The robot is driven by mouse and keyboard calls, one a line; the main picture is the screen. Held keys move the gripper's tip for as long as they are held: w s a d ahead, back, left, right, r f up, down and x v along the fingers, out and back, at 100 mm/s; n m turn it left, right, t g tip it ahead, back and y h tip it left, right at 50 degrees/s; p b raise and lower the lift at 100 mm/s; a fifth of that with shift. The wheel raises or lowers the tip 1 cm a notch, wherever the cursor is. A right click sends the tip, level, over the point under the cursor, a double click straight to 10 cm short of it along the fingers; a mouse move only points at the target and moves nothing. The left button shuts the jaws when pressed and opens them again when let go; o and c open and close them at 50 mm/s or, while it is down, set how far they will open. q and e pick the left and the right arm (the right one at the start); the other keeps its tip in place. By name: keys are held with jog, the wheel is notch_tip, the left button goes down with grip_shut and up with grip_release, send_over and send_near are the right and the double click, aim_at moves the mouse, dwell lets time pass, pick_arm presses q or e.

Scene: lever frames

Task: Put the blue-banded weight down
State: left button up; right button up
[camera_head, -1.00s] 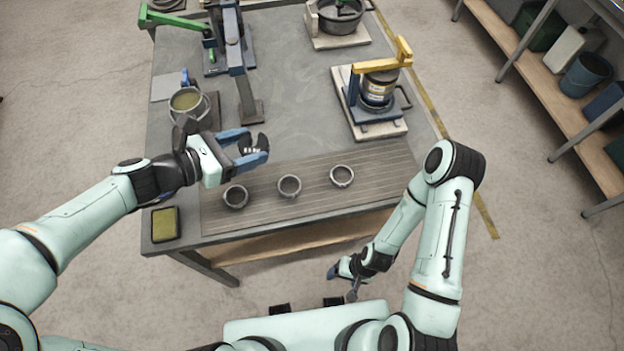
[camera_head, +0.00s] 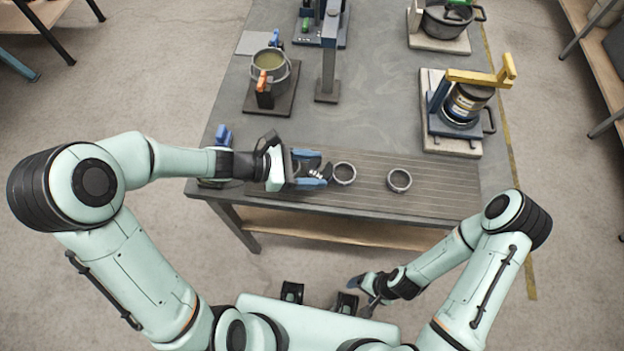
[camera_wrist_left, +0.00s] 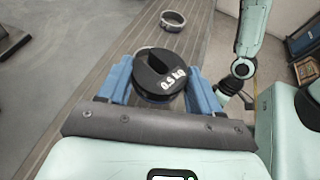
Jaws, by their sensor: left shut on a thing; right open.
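My left gripper (camera_head: 312,170) is shut on a dark round weight, low over the left end of the ribbed strip. The weight (camera_wrist_left: 160,68) shows between the blue fingers in the left wrist view, marked 0.5 KG, with a little blue at its lower edge. I cannot tell whether it touches the surface. Two grey rings, a nearer one (camera_head: 344,173) and one further right (camera_head: 399,180), lie on the strip. The third ring is hidden in the head view behind my left gripper and wrist. My right gripper (camera_head: 368,290) is open and empty, off the table's front edge.
A pot of greenish liquid (camera_head: 270,68) and a dark post (camera_head: 328,70) stand behind my left gripper. A yellow-levered press (camera_head: 455,125) with a dark can stands at the right; a dark pan (camera_head: 447,20) is behind it. The strip's right part is clear.

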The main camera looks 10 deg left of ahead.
pick_arm(q)
jog(key=shift+f+b, duration=0.45)
jog(key=shift+f, duration=2.15)
pick_arm(e)
jog(key=shift+s+f, duration=0.35)
jog(key=shift+f, duration=0.3)
pick_arm(q)
jog(key=shift+f, duration=0.1)
pick_arm(e)
jog(key=shift+f, duration=0.1)
pick_arm(q)
jog(key=shift+f, duration=0.15)
jog(key=o, duration=1.2)
jog(key=shift+o, duration=0.2)
jog(key=shift+f, duration=0.1)
pick_arm(e)
jog(key=shift+s+f, duration=0.15)
